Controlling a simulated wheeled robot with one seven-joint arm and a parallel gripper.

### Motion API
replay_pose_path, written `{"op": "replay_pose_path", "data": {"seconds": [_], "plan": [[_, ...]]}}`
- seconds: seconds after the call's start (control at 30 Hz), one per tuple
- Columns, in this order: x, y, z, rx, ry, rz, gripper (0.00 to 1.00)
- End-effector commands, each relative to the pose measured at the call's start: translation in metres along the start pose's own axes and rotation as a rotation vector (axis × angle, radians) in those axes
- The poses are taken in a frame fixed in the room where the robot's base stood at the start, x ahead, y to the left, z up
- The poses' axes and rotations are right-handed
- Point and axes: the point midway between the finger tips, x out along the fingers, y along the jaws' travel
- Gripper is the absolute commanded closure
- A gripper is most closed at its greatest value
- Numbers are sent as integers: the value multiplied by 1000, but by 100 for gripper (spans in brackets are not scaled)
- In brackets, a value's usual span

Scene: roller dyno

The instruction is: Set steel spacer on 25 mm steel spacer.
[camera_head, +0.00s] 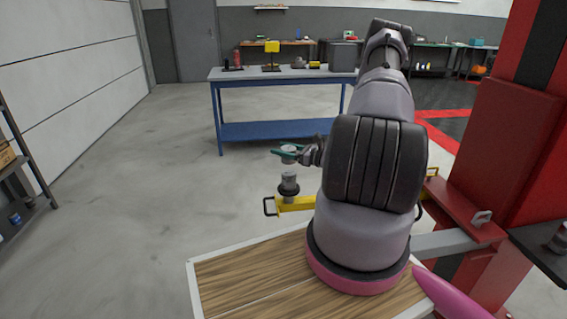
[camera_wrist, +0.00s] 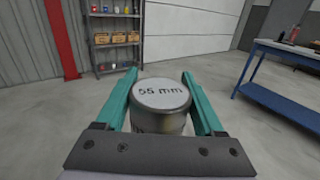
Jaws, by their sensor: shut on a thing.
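My gripper (camera_head: 287,152) has green fingers and is shut on a steel spacer (camera_head: 289,158), a short grey cylinder. In the wrist view the fingers (camera_wrist: 160,77) stand either side of this spacer (camera_wrist: 162,95), whose top face reads "55 mm". The held spacer is upright. Below it in the head view, a smaller grey cylinder (camera_head: 289,178), apparently the 25 mm steel spacer, stands on a round black pad (camera_head: 289,190). A gap shows between the two. The lower cylinder's label cannot be read, and it is hidden in the wrist view.
The pad sits on a yellow lift arm (camera_head: 297,204) with a black handle at its left end. A red lift post (camera_head: 490,140) stands at the right. A blue workbench (camera_head: 275,131) with several items is behind. Open floor (camera_head: 150,190) lies to the left.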

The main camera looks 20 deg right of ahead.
Motion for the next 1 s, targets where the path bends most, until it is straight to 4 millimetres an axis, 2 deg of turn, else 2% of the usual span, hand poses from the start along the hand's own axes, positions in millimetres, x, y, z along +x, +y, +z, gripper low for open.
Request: {"op": "replay_pose_path", "data": {"seconds": [0.17,0.4,0.77,0.8,0.87,1.0], "plan": [[0,0,-14,0,-1,-1,100],[0,0,-46,0,-1,-1,100],[0,0,-49,-1,-1,-1,100],[0,0,-50,-1,-1,-1,22],[0,0,-49,-1,-1,-1,0],[0,0,-49,-1,-1,-1,0]]}}
